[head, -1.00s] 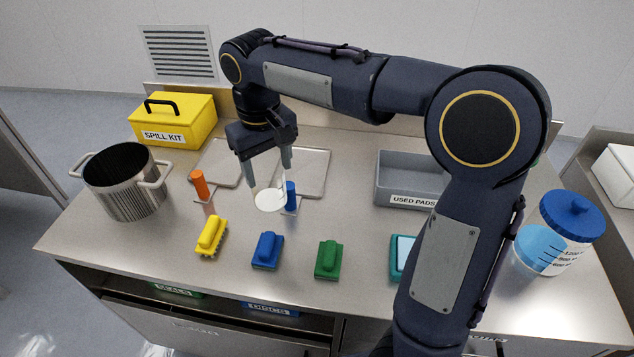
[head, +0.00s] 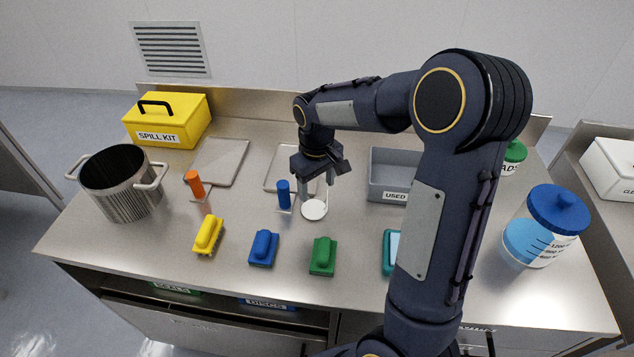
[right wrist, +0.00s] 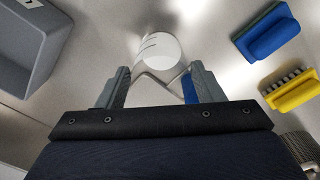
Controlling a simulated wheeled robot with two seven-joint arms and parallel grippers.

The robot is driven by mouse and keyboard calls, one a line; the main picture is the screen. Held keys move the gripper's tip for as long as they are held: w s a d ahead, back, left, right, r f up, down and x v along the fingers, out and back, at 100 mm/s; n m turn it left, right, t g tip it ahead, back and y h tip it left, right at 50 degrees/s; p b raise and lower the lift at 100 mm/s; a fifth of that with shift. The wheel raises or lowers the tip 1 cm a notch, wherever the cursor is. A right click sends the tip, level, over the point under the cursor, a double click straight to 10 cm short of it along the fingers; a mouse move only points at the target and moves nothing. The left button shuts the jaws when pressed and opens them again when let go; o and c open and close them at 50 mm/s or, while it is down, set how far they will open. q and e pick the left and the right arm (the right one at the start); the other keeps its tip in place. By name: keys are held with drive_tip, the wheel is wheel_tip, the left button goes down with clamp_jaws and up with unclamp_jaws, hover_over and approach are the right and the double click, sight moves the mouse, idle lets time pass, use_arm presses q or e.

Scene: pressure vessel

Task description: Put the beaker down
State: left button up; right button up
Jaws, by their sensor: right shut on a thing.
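The beaker is clear with a pale round bottom (head: 314,209); it stands out mostly by that disc, its walls faint. My right gripper (head: 318,187) points down over the bench (head: 170,262) and is shut on the beaker, right of the blue cylinder (head: 284,196). In the right wrist view the beaker (right wrist: 160,46) shows ahead of and between the fingers (right wrist: 160,80), with faint marks on its wall. I cannot tell whether its bottom touches the bench. My left gripper is not in view.
Blue (head: 263,249), green (head: 323,256) and yellow (head: 208,235) brushes lie in front. A grey bin (head: 388,186) stands to the right behind, a steel pot (head: 122,190) at left, and a blue-lidded jar (head: 545,235) at right. Flat trays (head: 219,163) lie behind.

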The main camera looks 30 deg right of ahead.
drive_tip(key=shift+f, duration=0.2)
drive_tip(key=o, duration=1)
